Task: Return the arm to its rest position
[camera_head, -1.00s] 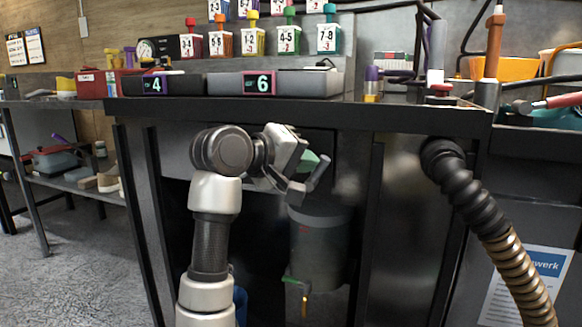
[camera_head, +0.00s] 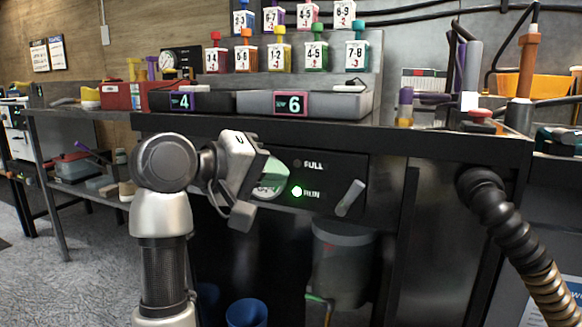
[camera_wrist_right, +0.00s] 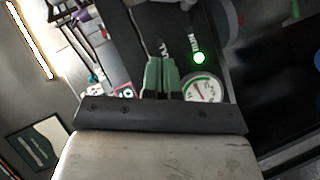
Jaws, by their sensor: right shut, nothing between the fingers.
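My right arm rises from the bottom of the head view, and its gripper (camera_head: 243,180) is in front of the black machine panel (camera_head: 318,178) under the bench top. In the right wrist view the green fingers (camera_wrist_right: 162,76) are together, with nothing held between them. A round gauge (camera_wrist_right: 203,88) and a green light (camera_wrist_right: 199,58) are just beyond and to the right of the fingers there. In the head view the light (camera_head: 297,191) glows beside the gripper, which partly covers the gauge. I cannot tell whether the fingers touch the panel. My left gripper is not in view.
A silver lever (camera_head: 350,197) sticks out right of the light. A grey canister (camera_head: 343,262) stands below. A ribbed hose (camera_head: 505,225) hangs at the right. Trays and bottles crowd the bench top (camera_head: 420,139). Open floor (camera_head: 30,235) lies at the left.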

